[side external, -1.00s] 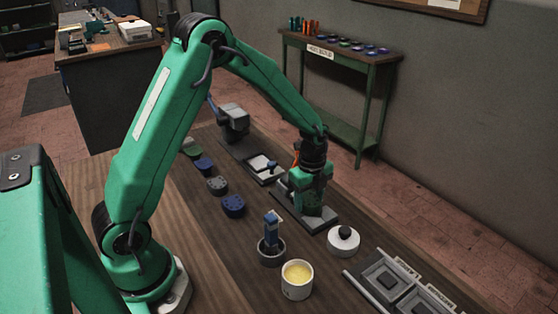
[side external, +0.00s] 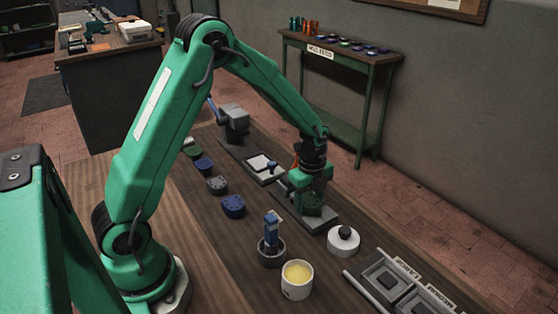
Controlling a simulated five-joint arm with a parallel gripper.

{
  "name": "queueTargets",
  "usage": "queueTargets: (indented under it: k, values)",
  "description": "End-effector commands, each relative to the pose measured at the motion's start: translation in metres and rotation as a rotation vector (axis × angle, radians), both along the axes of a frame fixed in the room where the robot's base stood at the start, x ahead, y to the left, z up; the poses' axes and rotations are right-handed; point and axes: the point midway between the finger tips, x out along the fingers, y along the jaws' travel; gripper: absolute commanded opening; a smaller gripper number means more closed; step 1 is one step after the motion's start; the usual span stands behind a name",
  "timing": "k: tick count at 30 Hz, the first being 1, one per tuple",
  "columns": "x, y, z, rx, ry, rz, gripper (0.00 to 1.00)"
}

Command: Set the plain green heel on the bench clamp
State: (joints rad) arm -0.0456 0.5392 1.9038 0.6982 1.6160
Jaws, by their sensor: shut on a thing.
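My gripper (side external: 313,200) points down over a flat grey base plate (side external: 328,220) on the right side of the bench. It is shut on a dark green heel (side external: 313,211), which is partly hidden by the fingers. The heel is at or just above the fixture on that plate; I cannot tell whether it touches. The clamp's upper parts are mostly hidden behind my gripper and the heel. Another green piece with a pale top (side external: 192,147) lies at the far end of a row on the left.
Blue (side external: 204,167), grey (side external: 217,186) and dark blue (side external: 233,206) heels lie in the row. A grey press (side external: 235,120) stands behind.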

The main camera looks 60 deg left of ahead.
Motion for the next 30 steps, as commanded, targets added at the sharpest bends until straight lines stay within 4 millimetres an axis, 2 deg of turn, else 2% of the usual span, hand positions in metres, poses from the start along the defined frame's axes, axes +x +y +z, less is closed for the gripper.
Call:
queueTargets:
  k: [25, 26, 29, 30]
  values:
    - [-0.0002, 0.0000, -0.0092, 0.000, 0.001, 0.000, 0.21]
    - [-0.0001, 0.0000, -0.0092, 0.000, 0.001, 0.000, 0.57]
    - [-0.0001, 0.0000, -0.0090, 0.000, 0.000, 0.000, 0.77]
    - [-0.0001, 0.0000, -0.0090, 0.000, 0.000, 0.000, 0.79]
